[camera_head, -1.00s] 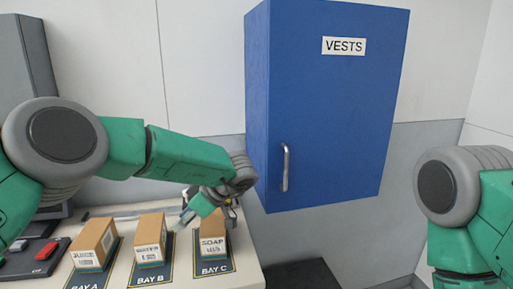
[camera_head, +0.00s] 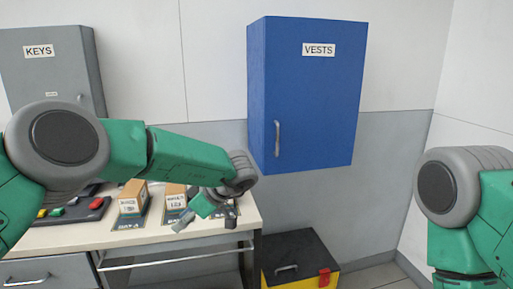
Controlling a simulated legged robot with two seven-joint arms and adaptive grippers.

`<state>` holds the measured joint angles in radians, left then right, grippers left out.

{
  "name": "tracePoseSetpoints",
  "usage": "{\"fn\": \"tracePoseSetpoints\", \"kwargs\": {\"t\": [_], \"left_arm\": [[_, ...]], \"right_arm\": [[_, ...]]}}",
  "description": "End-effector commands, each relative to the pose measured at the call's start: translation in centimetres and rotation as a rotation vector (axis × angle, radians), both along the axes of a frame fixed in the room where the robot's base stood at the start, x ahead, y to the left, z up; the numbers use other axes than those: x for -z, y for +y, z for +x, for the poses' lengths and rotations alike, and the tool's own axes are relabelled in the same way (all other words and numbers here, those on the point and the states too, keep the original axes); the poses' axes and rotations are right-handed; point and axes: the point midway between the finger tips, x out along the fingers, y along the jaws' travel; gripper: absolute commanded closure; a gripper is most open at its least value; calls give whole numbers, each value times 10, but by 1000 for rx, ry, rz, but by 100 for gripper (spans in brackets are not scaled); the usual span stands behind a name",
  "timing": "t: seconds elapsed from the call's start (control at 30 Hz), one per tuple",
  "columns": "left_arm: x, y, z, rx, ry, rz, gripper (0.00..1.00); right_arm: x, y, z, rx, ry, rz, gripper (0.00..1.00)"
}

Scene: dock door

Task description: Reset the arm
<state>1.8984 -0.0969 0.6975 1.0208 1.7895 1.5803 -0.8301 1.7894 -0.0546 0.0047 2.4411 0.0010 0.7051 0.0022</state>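My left arm reaches in from the left, and its gripper (camera_head: 205,217) hangs over the right part of the bench (camera_head: 150,238). The fingers look spread apart with nothing between them. A carton (camera_head: 131,198) stands on the BAY A mat and another carton (camera_head: 175,199) stands to its right, just left of the gripper. The place of the third bay is mostly hidden behind my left gripper and wrist. My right arm shows at the right edge, but its gripper is out of the picture.
A blue VESTS cabinet (camera_head: 308,95) hangs on the wall, shut, with a vertical handle. A grey KEYS cabinet (camera_head: 55,70) is at the left. A black and yellow toolbox (camera_head: 300,262) stands on the floor right of the bench. A dark button panel (camera_head: 75,210) lies at the bench's left.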

Motion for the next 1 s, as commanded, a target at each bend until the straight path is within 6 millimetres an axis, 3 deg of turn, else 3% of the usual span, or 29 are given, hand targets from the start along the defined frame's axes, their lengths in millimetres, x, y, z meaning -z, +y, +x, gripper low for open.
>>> {"fn": "tracePoseSetpoints", "kwargs": {"t": [0.37, 0.57, 0.67, 0.77, 0.87, 1.0], "left_arm": [[66, 27, 3, 221, -97, 175, 69], [122, 38, -5, 449, -136, 253, 69], [165, 43, -18, 609, -129, 265, 69], [222, 47, -49, 813, -85, 235, 69], [279, 52, -99, 1011, 1, 151, 69], [340, 62, -186, 1207, 162, -16, 69]], "right_arm": [[22, 0, 0, 0, -1, 0, 100], [40, 0, 0, 0, 0, 0, 100], [52, 0, 0, 0, 0, 0, 100], [67, 0, 0, 0, 0, 0, 100], [83, 0, 0, 0, 0, 0, 100], [99, 0, 0, 0, 0, 0, 100]]}}
